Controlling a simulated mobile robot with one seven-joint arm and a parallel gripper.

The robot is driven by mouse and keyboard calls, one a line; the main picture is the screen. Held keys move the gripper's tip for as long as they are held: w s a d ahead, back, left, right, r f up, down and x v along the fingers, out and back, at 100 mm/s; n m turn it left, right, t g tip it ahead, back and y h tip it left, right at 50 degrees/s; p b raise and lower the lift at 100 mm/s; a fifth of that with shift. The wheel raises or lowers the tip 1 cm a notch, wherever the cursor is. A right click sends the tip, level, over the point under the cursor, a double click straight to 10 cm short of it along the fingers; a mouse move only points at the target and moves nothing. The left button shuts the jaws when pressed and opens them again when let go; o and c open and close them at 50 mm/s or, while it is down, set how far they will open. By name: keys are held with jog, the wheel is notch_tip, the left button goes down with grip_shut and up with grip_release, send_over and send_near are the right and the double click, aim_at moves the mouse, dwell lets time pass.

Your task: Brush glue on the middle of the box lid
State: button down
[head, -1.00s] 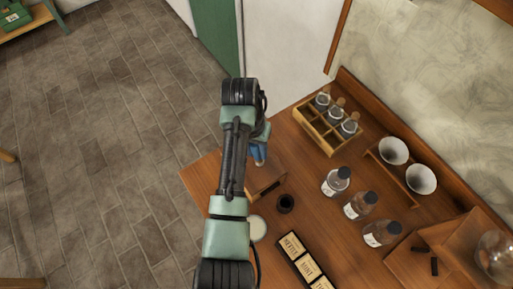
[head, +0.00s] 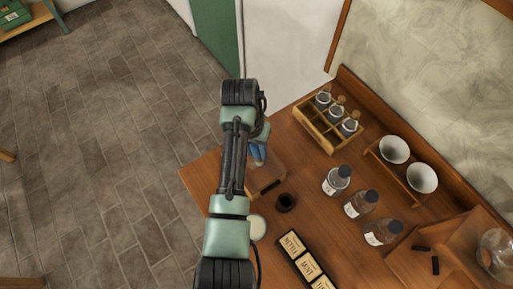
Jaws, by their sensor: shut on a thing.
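My arm reaches over the left part of the wooden workbench. My gripper (head: 258,152), with blue parts showing, points down just above a brown wooden box (head: 264,176). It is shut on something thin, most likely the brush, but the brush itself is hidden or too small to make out. The box lid is partly covered by my arm, and a dark strip lies at its right front edge. I cannot tell whether the bristles touch the lid or whether glue is on it. A round pot with pale content (head: 257,227), perhaps the glue, stands beside my forearm.
A small dark pot (head: 285,202) stands right of the box. Three labelled bottles (head: 358,204) stand farther right. A wooden rack with bottles (head: 328,120) and two white cups (head: 408,164) are at the back. A tray of labelled blocks (head: 291,243) lies in front.

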jog(key=shift+w+a+b, duration=0.7)
jog(key=shift+w, duration=0.25)
jog(key=shift+w+a+b, duration=0.65)
jog(key=shift+w+b, duration=0.05)
jog(key=shift+w, duration=0.25)
jog(key=shift+s+d+r+p, duration=0.2)
jog(key=shift+s+p, duration=0.1)
jog(key=shift+p, duration=0.3)
jog(key=shift+s+d+f+p, duration=0.1)
jog(key=shift+s+d+p, duration=0.5)
jog(key=shift+s+p, duration=0.35)
jog(key=shift+s+d+f+p, duration=0.1)
jog(key=shift+s+d+p, duration=0.55)
jog(key=shift+p, duration=0.35)
jog(key=shift+s+a, duration=0.1)
